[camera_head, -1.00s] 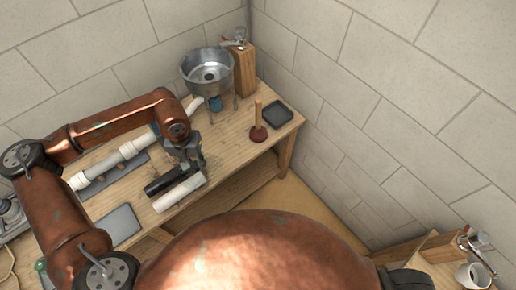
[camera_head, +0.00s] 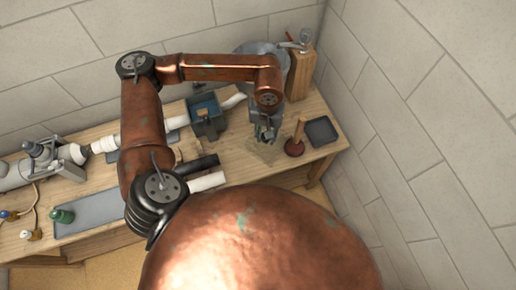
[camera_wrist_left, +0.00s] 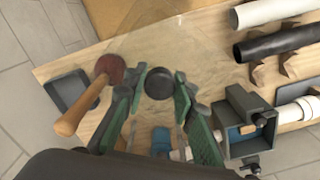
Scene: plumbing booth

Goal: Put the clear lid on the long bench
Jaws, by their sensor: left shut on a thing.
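The clear lid (camera_head: 268,151) is a see-through square sheet, hard to make out against the wood. In the left wrist view the lid (camera_wrist_left: 175,48) spreads beyond my fingers, with a round black knob (camera_wrist_left: 159,84) between the fingertips. My left gripper (camera_head: 265,133) is shut on the lid by this knob, and also shows in the left wrist view (camera_wrist_left: 160,78). The lid is over the right part of the long wooden bench (camera_head: 234,160); I cannot tell whether it touches the top. My right gripper is not in view.
A plunger (camera_head: 296,140) and a shallow dark tray (camera_head: 322,131) are close to the lid's right. A dark open box with blue inside (camera_head: 207,115) stands to its left, near a black pipe (camera_head: 197,166) and a white pipe (camera_head: 207,182). A metal basin (camera_head: 246,48) is behind my arm.

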